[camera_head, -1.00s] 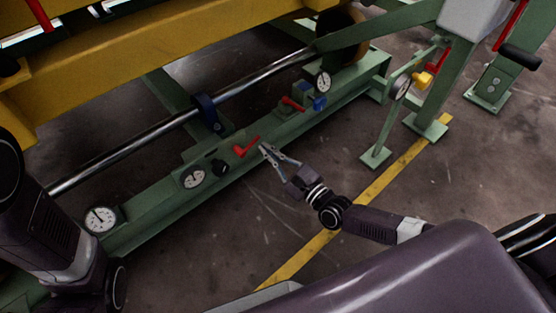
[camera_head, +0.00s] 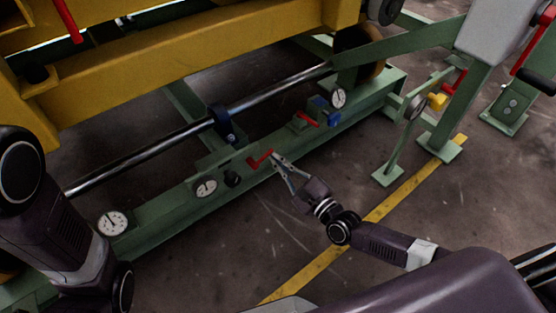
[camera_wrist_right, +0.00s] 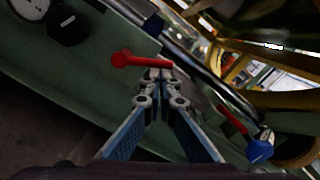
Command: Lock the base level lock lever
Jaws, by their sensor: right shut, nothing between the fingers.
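A red lever (camera_head: 260,160) sits on the green base beam (camera_head: 160,214), between a black knob (camera_head: 232,179) and a second red lever (camera_head: 308,119). Neither lever shows a readable label. My right gripper (camera_head: 277,159) has its closed fingertips at the right end of the first red lever. In the right wrist view the closed fingertips (camera_wrist_right: 161,74) are right at the end of this red lever (camera_wrist_right: 138,60), with nothing between them; whether they touch it I cannot tell. My left arm shows at the left of the head view, but its gripper is out of sight.
White dial gauges (camera_head: 205,187) sit along the beam. A blue valve part (camera_head: 320,107) is beside the second red lever. A steel rod (camera_head: 150,155) and a yellow frame (camera_head: 190,60) lie behind.

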